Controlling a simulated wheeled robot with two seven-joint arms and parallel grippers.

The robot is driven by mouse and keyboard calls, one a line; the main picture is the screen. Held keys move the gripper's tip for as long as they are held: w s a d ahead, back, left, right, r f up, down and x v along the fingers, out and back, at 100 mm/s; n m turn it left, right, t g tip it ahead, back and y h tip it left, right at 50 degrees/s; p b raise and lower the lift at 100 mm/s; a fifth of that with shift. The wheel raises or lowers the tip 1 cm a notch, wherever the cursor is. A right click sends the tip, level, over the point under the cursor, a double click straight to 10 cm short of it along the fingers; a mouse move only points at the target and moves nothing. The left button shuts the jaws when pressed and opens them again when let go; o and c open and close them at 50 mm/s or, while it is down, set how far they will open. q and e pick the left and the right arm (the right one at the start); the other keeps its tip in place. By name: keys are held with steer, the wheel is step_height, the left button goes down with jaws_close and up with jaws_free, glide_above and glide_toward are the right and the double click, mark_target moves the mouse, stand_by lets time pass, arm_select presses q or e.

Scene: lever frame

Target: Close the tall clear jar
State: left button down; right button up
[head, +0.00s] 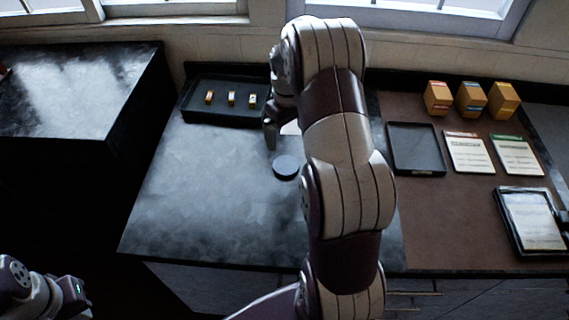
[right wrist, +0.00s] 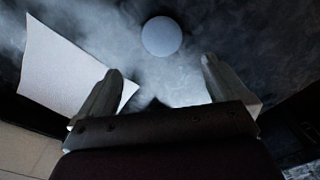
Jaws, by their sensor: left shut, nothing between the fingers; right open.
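A round blue-grey disc that looks like a lid (head: 286,166) lies flat on the grey stone worktop, left of my right arm. It also shows in the right wrist view (right wrist: 161,36), beyond the fingertips. I cannot make out a tall clear jar in either view; my right arm covers part of the worktop. My right gripper (head: 271,140) is open and empty, above the worktop just behind the disc; its two fingers (right wrist: 161,70) stand apart in the wrist view. My left gripper (head: 78,293) is shut and empty at the lower left, away from the worktop.
A black tray (head: 222,121) with several small gold pieces stands at the back left. A white sheet (right wrist: 75,62) lies near my right gripper. On the brown mat are an empty black tray (head: 417,168), cards, several boxes (head: 470,98) and a tablet-like panel (head: 531,219). The front-left worktop is clear.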

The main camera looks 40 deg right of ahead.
steer(key=p, duration=0.1)
glide_above(286, 165)
step_height(286, 165, down, 6)
steer(key=shift+s+d+r, duration=0.1)
steer(key=shift+d, duration=0.05)
steer(key=shift+f, duration=0.55)
steer(key=shift+f+p, duration=0.2)
steer(key=shift+p, duration=0.2)
step_height(286, 165, down, 4)
steer(key=shift+p, duration=0.65)
steer(key=shift+f, duration=0.4)
